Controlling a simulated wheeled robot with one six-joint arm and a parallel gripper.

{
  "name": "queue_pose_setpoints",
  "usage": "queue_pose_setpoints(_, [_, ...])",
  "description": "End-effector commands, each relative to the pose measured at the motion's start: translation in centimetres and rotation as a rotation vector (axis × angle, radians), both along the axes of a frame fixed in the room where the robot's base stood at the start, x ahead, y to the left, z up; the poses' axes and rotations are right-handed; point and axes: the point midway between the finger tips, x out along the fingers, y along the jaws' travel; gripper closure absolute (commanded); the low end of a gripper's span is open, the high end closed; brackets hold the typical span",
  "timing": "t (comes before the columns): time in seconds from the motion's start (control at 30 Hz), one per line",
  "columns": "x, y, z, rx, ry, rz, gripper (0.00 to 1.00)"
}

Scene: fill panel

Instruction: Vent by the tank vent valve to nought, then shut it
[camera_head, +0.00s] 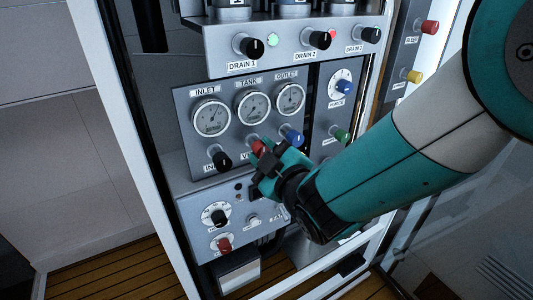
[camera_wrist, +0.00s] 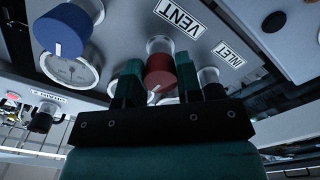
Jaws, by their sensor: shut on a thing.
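The tank vent valve is a red knob (camera_head: 259,147) on the gauge panel (camera_head: 184,110). It also shows in the wrist view (camera_wrist: 160,71), beside a VENT label (camera_wrist: 178,15). My gripper (camera_head: 262,158) is at this knob. In the wrist view its two teal fingers (camera_wrist: 158,78) stand on either side of the knob and are shut on it. The tank gauge (camera_head: 253,107) is the middle of three dials; its needle is too small to read surely. My gripper hides part of the panel below the knob.
A black inlet knob (camera_head: 221,161) is left of the red knob, and a blue knob (camera_head: 294,138) is close on its right. The inlet gauge (camera_head: 211,118) and outlet gauge (camera_head: 290,99) flank the tank gauge. A drain panel (camera_head: 219,46) juts out above.

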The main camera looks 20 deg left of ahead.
Motion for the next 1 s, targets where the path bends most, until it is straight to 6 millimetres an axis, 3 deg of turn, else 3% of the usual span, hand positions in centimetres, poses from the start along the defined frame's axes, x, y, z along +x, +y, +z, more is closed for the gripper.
queue_pose_setpoints(0.07, [-0.2,0.3,0.1,0.005,0.001,0.006,0.91])
queue_pose_setpoints(0.1, [-0.2,0.2,0.1,0.005,0.001,0.006,0.65])
queue_pose_setpoints(0.2, [-0.1,0.2,0.1,0.004,0.0,0.004,0.42])
queue_pose_setpoints(0.63, [-0.8,-0.9,-0.2,0.001,-0.002,-0.001,0.42])
queue_pose_setpoints(1.0, [-5.9,-6.7,-0.8,0.003,-0.003,0.003,0.42])
